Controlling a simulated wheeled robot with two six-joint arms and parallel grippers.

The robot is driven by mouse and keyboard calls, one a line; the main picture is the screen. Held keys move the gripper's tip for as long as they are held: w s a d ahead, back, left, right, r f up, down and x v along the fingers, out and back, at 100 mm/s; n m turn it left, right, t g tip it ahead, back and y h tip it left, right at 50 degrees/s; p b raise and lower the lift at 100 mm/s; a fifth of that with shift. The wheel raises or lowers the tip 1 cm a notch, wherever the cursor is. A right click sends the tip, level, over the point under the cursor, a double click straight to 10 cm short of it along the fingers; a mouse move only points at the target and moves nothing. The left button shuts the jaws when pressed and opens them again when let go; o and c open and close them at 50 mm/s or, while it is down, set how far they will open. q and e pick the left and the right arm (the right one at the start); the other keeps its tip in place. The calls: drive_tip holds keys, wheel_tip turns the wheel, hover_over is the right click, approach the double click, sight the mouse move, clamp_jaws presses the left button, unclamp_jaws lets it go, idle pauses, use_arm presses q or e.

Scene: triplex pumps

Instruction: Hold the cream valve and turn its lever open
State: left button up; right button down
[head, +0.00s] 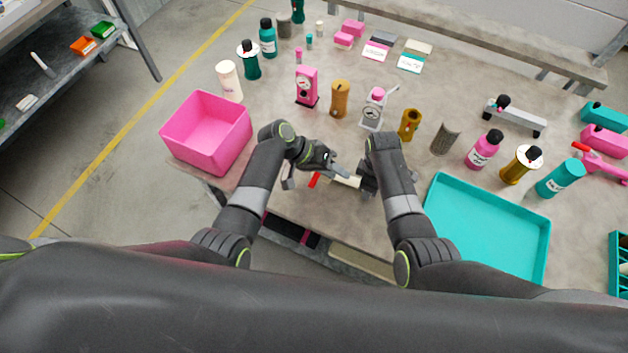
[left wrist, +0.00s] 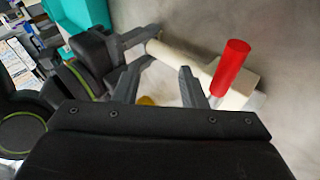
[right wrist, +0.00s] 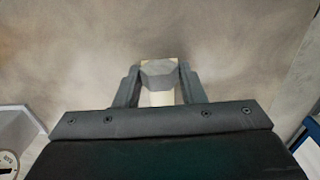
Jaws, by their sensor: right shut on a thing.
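The cream valve (head: 346,181) is a pale tube with a red lever (head: 314,180) at its left end. In the left wrist view the cream valve (left wrist: 235,87) lies beyond the fingertips, and the red lever (left wrist: 231,67) stands just right of the right finger. My left gripper (left wrist: 160,75) is open, with nothing held between its fingers. My right gripper (right wrist: 158,82) is shut on the valve's other end; part of the cream body (right wrist: 160,98) shows between its fingers. The grip partly hides the valve.
A pink bin (head: 207,131) stands left on the table and a teal tray (head: 487,230) lies right.

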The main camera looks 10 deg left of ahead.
use_arm(q)
drive_tip(key=t+h, duration=0.1)
drive_tip(key=t, duration=0.1)
drive_tip(key=n+t, duration=0.8)
drive_tip(key=t, duration=0.2)
approach(313, 181)
drive_tip(key=shift+y, duration=0.3)
drive_tip(key=x, duration=1)
drive_tip(key=shift+d+f, duration=0.2)
drive_tip(key=shift+f, duration=0.15)
clamp_jaws()
